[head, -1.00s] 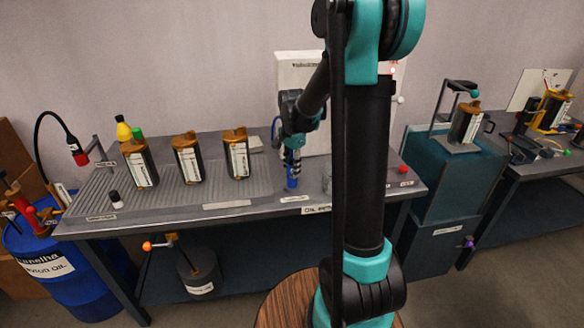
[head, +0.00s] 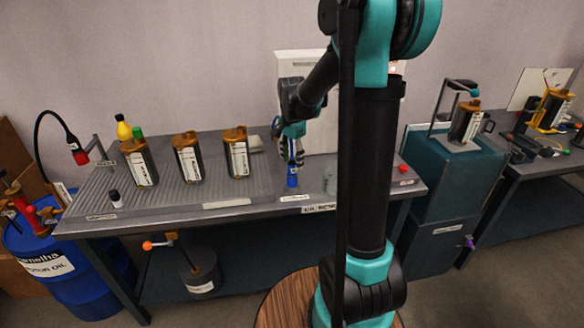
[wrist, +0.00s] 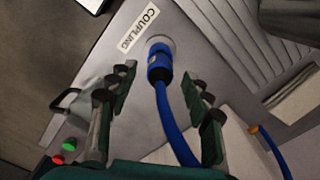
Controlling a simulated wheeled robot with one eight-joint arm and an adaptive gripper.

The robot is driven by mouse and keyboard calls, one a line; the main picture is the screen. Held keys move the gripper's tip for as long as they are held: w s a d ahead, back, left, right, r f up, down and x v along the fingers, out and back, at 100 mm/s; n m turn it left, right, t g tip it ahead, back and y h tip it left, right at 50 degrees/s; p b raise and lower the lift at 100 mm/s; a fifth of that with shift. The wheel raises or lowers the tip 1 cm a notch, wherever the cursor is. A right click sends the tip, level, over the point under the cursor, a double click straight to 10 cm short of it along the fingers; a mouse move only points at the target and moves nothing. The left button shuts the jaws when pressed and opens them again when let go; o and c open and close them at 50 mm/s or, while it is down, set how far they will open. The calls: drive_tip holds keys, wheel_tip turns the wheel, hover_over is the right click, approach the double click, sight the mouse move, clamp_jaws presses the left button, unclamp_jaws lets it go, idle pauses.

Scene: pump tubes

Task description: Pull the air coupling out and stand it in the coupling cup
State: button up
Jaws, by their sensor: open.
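The blue air coupling (wrist: 159,66) stands upright at the grey round cup (wrist: 157,41) beside the COUPLING label (wrist: 139,28). Its lower end is at the cup; how deep it sits I cannot tell. A blue hose (wrist: 174,128) runs from its top back between my fingers. In the head view the coupling (head: 292,181) stands near the bench's front edge. My gripper (wrist: 156,78) is open, with a finger on each side of the hose, apart from it. In the head view my gripper (head: 291,160) is just above the coupling.
A clear jar (head: 329,180) stands just right of the coupling. Several labelled canisters (head: 188,160) stand on the ribbed tray to the left. A red button (head: 403,168) is at the bench's right end. A white panel (head: 303,68) rises behind.

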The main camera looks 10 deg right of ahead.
wheel_tip(320, 180, up, 8)
drive_tip(key=shift+r, duration=0.1)
idle(0.4)
